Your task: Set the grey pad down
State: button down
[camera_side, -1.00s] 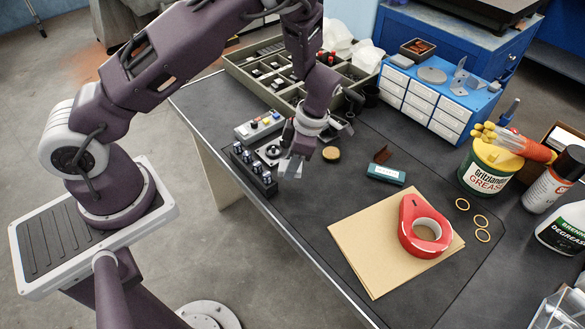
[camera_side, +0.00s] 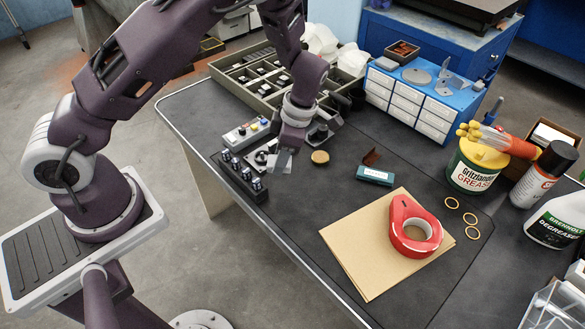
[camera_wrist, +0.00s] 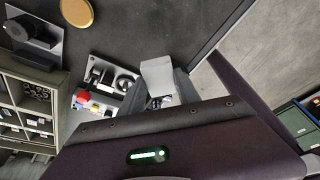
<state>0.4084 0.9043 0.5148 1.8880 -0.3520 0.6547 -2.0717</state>
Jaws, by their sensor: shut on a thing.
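My gripper (camera_side: 282,158) points down over the near left part of the dark bench, beside a small panel with a black round part (camera_side: 262,158). It is shut on the grey pad, a light grey block that shows between the fingers in the wrist view (camera_wrist: 158,74). In the side view the pad is small and hard to tell from the grey fingers. The pad appears to be above the bench, but I cannot tell the exact gap.
A gold disc (camera_side: 320,157) and a teal box (camera_side: 375,176) lie to the right. Card sheets (camera_side: 352,255) carry a red tape dispenser (camera_side: 403,217). A compartment tray (camera_side: 222,72) is behind.

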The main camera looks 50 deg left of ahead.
jog(key=w+d+m+t, duration=0.1)
jog(key=w+m+t, duration=0.2)
jog(key=w+m, duration=0.8)
jog(key=r+m+t+h, duration=0.2)
jog(key=m, duration=1.3)
send_over(342, 149)
jog(key=s, duration=0.1)
jog(key=shift+m, duration=0.4)
jog(key=x, duration=0.3)
jog(key=s+x, duration=0.1)
jog(key=x, duration=0.2)
jog(key=s+x, duration=0.1)
jog(key=x, duration=0.2)
jog(key=shift+d+f, duration=0.1)
jog(key=shift+f, duration=0.5)
jog(key=shift+s, duration=0.1)
jog(key=c, duration=1.1)
grip_release()
jog(key=shift+f, duration=0.1)
jog(key=shift+c, duration=0.2)
jog(key=v, duration=1.2)
